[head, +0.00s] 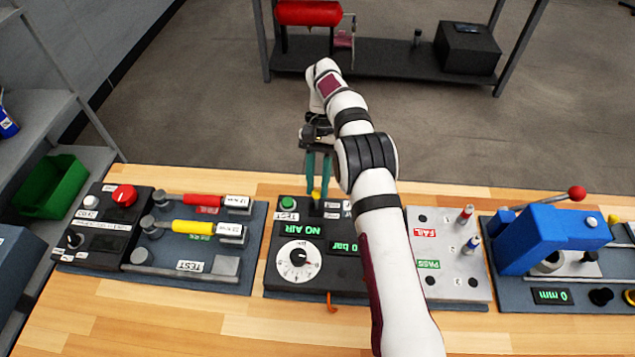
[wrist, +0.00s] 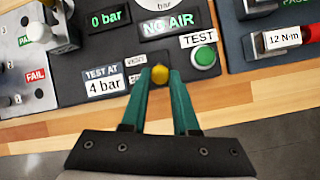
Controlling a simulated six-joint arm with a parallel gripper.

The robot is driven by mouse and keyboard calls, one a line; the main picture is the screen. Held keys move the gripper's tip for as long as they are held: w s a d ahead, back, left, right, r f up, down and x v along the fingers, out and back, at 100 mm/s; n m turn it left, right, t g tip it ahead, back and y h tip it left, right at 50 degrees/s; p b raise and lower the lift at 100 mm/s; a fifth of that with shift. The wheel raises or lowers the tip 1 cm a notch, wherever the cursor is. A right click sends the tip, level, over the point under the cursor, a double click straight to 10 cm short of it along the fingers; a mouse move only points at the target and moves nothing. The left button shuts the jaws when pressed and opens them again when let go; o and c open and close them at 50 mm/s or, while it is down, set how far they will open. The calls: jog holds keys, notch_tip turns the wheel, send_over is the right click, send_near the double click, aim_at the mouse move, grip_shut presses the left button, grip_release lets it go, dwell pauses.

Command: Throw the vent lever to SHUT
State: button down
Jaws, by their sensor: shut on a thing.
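The vent lever shows as a yellow knob (wrist: 159,76) between my teal fingertips in the wrist view. In the head view the knob (head: 316,195) is at the far edge of the dark pressure panel (head: 272,268), beside the green TEST button (head: 287,203). My gripper (head: 317,182) reaches down to it from the far side and is shut on it; in the wrist view my gripper (wrist: 160,78) has a finger on each side. Small white labels (wrist: 136,62) lie beside the knob, too small to read surely. The lever's shaft is hidden.
The panel displays NO AIR (wrist: 168,26) and 0 bar (wrist: 108,20). A PASS/FAIL plate (head: 455,245) with pegs stands to the right, then a blue press (head: 550,240). A torque tool board (head: 190,272) is at left. Bare wood shows along the near bench edge.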

aim_at(325, 201)
jog(key=c, duration=0.7)
grip_release()
notch_tip(325, 201, up, 3)
jog(key=shift+r, duration=0.15)
jog(key=s+d+r, duration=0.1)
jog(key=d+r, duration=0.1)
jog(key=d, duration=0.1)
jog(key=d+r, duration=0.3)
jog(key=d, duration=0.1)
jog(key=s+d+r, duration=0.1)
jog(key=d+r, duration=0.1)
jog(key=d, duration=0.2)
jog(key=shift+s+d+r, duration=0.2)
jog(key=shift+s+r, duration=0.15)
